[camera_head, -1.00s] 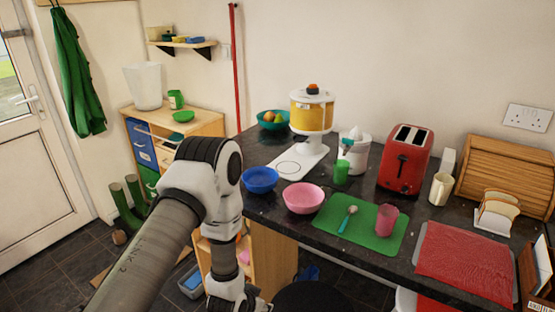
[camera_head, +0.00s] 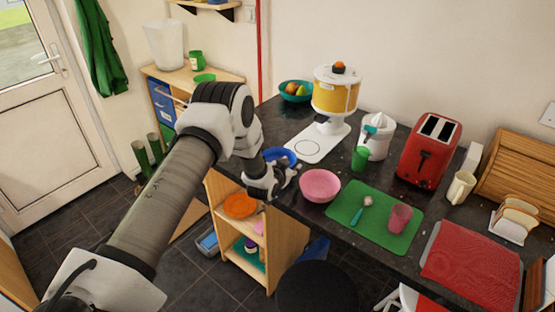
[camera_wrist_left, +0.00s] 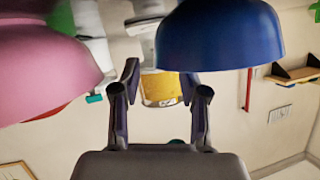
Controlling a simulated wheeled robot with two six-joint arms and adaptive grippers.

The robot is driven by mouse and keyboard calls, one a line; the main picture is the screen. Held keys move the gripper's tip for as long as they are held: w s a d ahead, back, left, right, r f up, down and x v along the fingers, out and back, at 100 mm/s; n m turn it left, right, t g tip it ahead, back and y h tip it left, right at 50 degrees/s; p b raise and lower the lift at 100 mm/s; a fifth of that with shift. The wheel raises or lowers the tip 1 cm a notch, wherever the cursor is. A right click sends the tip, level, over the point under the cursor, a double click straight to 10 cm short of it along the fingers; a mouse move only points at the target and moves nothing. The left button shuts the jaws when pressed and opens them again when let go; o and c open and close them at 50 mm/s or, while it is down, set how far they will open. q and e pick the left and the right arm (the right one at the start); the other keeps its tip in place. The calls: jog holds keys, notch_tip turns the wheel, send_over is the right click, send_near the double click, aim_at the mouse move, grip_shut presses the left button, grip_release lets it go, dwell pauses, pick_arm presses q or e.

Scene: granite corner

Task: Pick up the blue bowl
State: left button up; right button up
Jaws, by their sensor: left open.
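The blue bowl (camera_head: 281,153) stands on the dark worktop near its left front edge, partly hidden behind my left gripper. My left gripper (camera_head: 289,174) is open, just in front of the blue bowl at about worktop height. In the left wrist view, which is turned upside down, the blue bowl (camera_wrist_left: 222,38) fills the top right, close beyond the open fingers (camera_wrist_left: 160,82). Nothing is between the fingers. Whether a finger touches the bowl I cannot tell. My right gripper is not in view.
A pink bowl (camera_head: 320,185) stands close to the right of my left gripper; it also looms in the wrist view (camera_wrist_left: 45,65). Behind are a juice dispenser (camera_head: 336,92) and green cup (camera_head: 360,158). An open shelf unit (camera_head: 285,262) stands below the worktop edge.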

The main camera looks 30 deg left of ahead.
aim_at(292, 165)
pick_arm(q)
jog(key=x, duration=0.3)
jog(key=shift+f, duration=0.35)
jog(key=shift+r, duration=0.1)
jog(key=shift+s+r, duration=0.1)
jog(key=shift+s, duration=0.1)
jog(key=c, duration=0.4)
grip_shut()
